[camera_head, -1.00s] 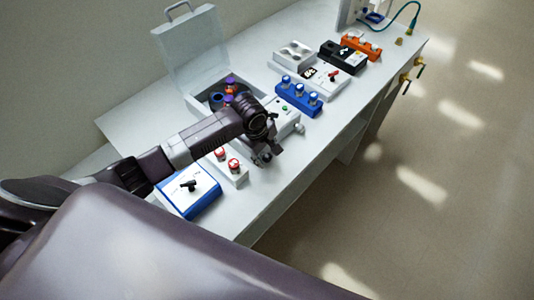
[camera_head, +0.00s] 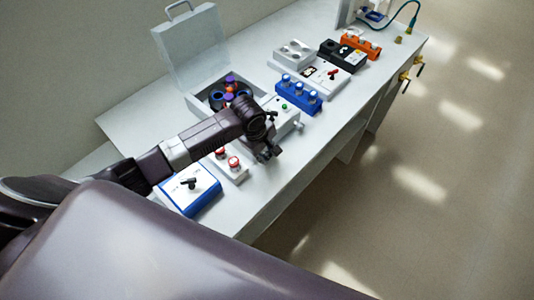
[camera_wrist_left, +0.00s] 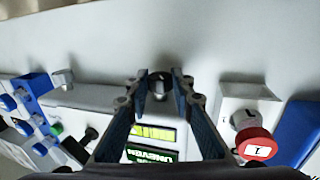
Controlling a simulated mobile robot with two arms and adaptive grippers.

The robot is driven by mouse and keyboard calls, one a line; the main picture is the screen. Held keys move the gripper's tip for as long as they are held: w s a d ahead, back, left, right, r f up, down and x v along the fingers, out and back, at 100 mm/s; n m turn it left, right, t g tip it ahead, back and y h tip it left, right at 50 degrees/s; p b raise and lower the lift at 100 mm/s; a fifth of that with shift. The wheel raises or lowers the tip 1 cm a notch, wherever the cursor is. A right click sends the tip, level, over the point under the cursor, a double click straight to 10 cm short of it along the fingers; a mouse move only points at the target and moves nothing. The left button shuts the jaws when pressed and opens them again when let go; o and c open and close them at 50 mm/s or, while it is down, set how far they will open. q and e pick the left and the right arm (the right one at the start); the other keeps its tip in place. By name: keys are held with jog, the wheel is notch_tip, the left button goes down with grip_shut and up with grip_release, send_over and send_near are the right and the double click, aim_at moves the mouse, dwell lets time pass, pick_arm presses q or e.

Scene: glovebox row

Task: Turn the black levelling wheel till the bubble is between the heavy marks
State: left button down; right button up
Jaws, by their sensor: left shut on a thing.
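The black levelling wheel (camera_wrist_left: 160,84) is at the front of a pale instrument in the left wrist view, between my left fingertips. My left gripper (camera_wrist_left: 159,80) is shut on it, with one finger on each side. Behind the wheel, between the fingers, is a yellow-green level window (camera_wrist_left: 153,132); the bubble and marks are too small to make out. A green display (camera_wrist_left: 150,155) with blurred lettering sits beyond it. In the head view my left gripper (camera_head: 268,154) is at the bench's front side, and my arm hides most of the instrument. My right gripper is not in view.
A white box with red buttons (camera_head: 234,162) and a blue-edged box (camera_head: 190,190) stand nearer me. A white unit with a green button (camera_head: 284,107) and a blue block (camera_head: 298,95) stand beyond. An open case (camera_head: 187,48) is behind. The bench's front strip is clear.

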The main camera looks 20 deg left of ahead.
pick_arm(q)
jog(key=t, duration=0.2)
jog(key=t+h, duration=0.1)
jog(key=shift+s+a+f, duration=0.1)
jog(key=shift+s+f, duration=0.15)
jog(key=shift+s, duration=0.15)
jog(key=shift+t+h+b, duration=0.6)
jog(key=shift+t+b, duration=0.1)
jog(key=shift+t, duration=0.9)
jog(key=c, duration=1.7)
grip_release()
jog(key=shift+s, duration=0.1)
jog(key=shift+o, duration=0.2)
jog(key=shift+v, duration=4.1)
jog(key=shift+a+f, duration=0.1)
